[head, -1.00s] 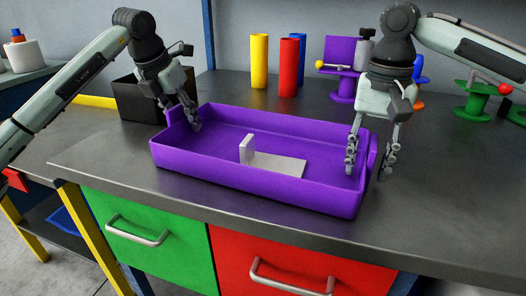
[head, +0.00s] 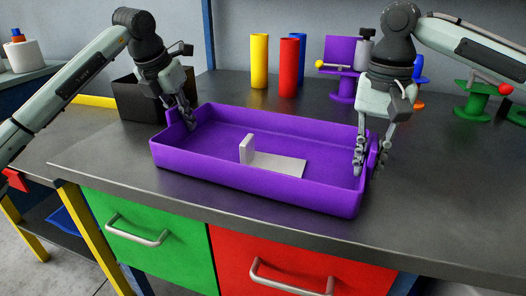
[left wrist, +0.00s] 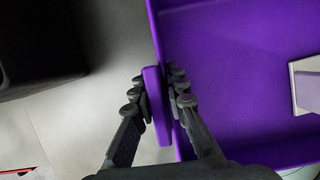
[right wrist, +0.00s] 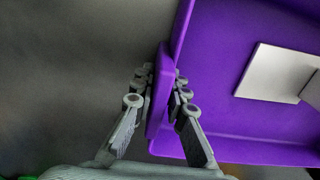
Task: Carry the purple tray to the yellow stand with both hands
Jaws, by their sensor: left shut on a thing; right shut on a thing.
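The purple tray (head: 255,187) sits on the grey worktop near its front edge, with a pale L-shaped piece (head: 275,163) inside. My left gripper (head: 188,122) is shut on the tray's left end. In the left wrist view its fingers (left wrist: 162,98) clamp both sides of a raised purple tab. My right gripper (head: 367,168) is shut on the tray's right end. In the right wrist view its fingers (right wrist: 162,90) pinch the purple tab there. I cannot make out a yellow stand for certain.
Behind the tray stand a yellow cylinder (head: 259,62), a red cylinder (head: 289,68) and a purple holder (head: 341,58). A black box (head: 135,98) is at the back left. Green holders (head: 475,97) stand at the right. The worktop right of the tray is clear.

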